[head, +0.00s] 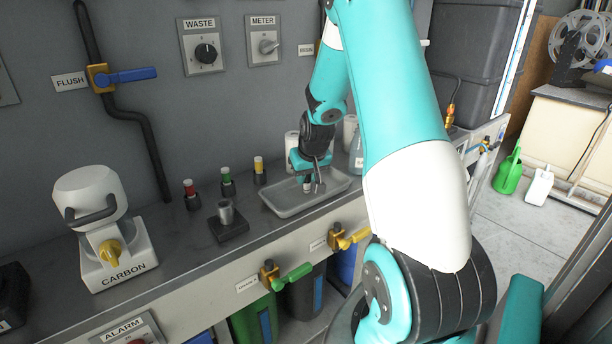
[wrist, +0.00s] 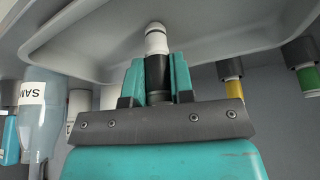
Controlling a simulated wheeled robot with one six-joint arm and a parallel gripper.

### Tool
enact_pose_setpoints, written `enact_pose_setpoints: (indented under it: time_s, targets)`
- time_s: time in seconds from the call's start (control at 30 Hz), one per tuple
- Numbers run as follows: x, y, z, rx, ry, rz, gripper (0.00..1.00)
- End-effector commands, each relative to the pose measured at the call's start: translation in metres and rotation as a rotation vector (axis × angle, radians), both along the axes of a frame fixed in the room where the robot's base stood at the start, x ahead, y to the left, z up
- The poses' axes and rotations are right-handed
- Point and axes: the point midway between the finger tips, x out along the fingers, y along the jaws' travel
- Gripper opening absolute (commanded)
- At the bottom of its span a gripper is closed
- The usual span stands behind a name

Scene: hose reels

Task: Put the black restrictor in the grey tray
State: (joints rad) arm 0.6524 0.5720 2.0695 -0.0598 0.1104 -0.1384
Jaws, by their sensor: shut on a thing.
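The black restrictor (wrist: 157,68) is a small cylinder with a black body and a white end with a thin dark band. In the wrist view it sits between the fingers of my gripper (wrist: 155,82), which is shut on it. The grey tray (head: 276,208) is a shallow rectangular dish on the counter, and its underside-like grey surface and rim fill the top of the wrist view (wrist: 90,50). In the head view my gripper (head: 313,186) points down over the tray's inside. I cannot tell whether the restrictor touches the tray floor.
Red (head: 190,193), green (head: 227,181) and yellow (head: 259,170) restrictors stand in a row left of the tray. A dark block with a metal cylinder (head: 226,214) stands in front of them. White containers and a clear bottle (head: 357,160) stand behind and right of the tray.

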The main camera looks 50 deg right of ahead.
Motion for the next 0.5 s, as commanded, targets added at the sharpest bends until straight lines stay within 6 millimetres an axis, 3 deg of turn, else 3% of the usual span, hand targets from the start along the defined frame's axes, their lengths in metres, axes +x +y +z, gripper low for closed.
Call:
enact_pose_setpoints:
  time_s: [0.07,0.1,0.2,0.5]
  targets:
    - [0.0001,0.0,-0.0035,0.0,0.0,0.0,0.0]
    - [0.0,0.0,-0.0026,0.0,0.0,0.0,0.29]
    - [0.0,0.0,-0.0023,0.0,0.0,0.0,0.48]
    - [0.0001,-0.0001,0.0016,0.0,0.0,0.0,0.48]
